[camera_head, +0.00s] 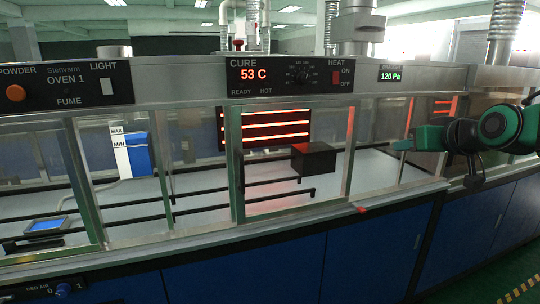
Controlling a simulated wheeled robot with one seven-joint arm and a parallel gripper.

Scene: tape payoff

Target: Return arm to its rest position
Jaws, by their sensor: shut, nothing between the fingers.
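My arm, green and black, reaches in from the right edge of the head view. My gripper (404,145) is at its left end, small in the picture, in front of the right part of the oven cabinet. It is shut with nothing visible in it. It hangs apart from the dark box (313,158), which sits on black rails behind the glass. No marker for a rest position shows.
The oven cabinet (290,93) has glass panes and a metal frame (237,165). Inside are glowing heater bars (275,129), a blue and white container (132,155) and a blue-topped tray (45,226). A small red part (361,210) is on the front ledge. Open floor lies at lower right.

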